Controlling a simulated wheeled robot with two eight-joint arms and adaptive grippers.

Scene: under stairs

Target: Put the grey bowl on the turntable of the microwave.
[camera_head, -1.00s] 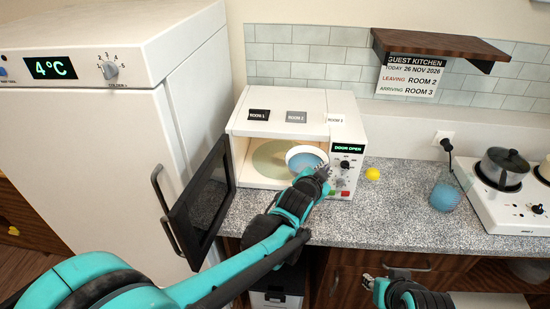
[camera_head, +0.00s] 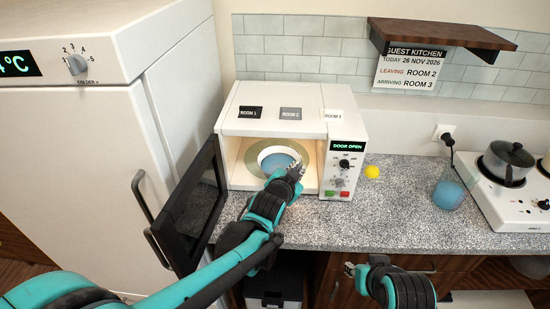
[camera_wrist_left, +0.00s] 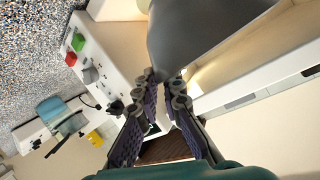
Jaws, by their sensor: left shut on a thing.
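The microwave (camera_head: 235,178) stands on the counter with its door (camera_head: 190,212) swung open to the left, and its display reads DOOR OPEN. The grey bowl (camera_head: 262,156) is inside the microwave, over the pale green turntable (camera_head: 251,148); its inside looks bluish. I cannot tell whether it touches the turntable. My left gripper (camera_head: 295,170) is shut on the bowl's right rim at the microwave opening. In the left wrist view the bowl (camera_wrist_left: 195,35) fills the top, between the fingertips (camera_wrist_left: 165,85). My right gripper (camera_head: 355,270) is low, in front of the counter, apart from everything; its jaws are too small to judge.
A hob with a pot (camera_head: 508,160) is at far right. A fridge (camera_head: 90,150) stands left, close to the open door. The counter's middle is clear.

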